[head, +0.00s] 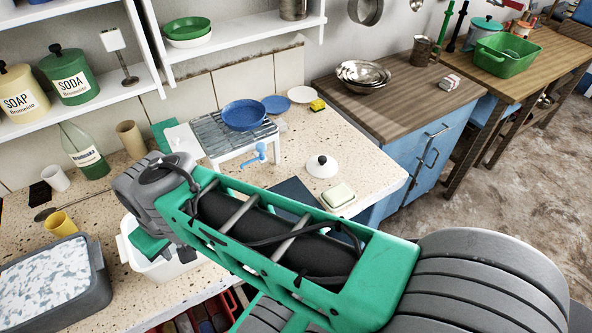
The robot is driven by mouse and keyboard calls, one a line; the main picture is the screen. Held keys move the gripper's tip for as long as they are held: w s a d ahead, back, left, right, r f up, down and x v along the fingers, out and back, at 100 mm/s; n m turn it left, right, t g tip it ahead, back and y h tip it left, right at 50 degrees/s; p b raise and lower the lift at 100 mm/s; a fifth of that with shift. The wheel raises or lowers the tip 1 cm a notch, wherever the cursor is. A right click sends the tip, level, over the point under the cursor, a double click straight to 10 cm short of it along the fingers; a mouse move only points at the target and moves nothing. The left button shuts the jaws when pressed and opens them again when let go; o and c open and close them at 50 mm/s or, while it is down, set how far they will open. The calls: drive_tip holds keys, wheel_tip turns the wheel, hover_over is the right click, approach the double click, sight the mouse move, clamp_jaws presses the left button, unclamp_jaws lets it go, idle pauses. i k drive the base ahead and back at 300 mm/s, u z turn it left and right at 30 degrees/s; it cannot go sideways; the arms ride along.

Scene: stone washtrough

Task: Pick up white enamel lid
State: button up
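The white enamel lid (322,170) has a dark knob and lies knob up on the speckled stone counter (361,152), near its right end. It is fully visible, just beyond the green link of my arm. My arm crosses the front of the view from lower right to left, with its elbow over the counter's left part. Nothing touches the lid's top.
A cream soap dish (337,196) sits close in front of the lid. A yellow sponge (317,105) lies farther back. Bare counter lies right of the lid.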

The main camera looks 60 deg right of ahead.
sight(320, 166)
drive_tip(key=z, duration=0.05)
drive_tip(key=k, duration=0.3)
drive_tip(key=z, duration=1.75)
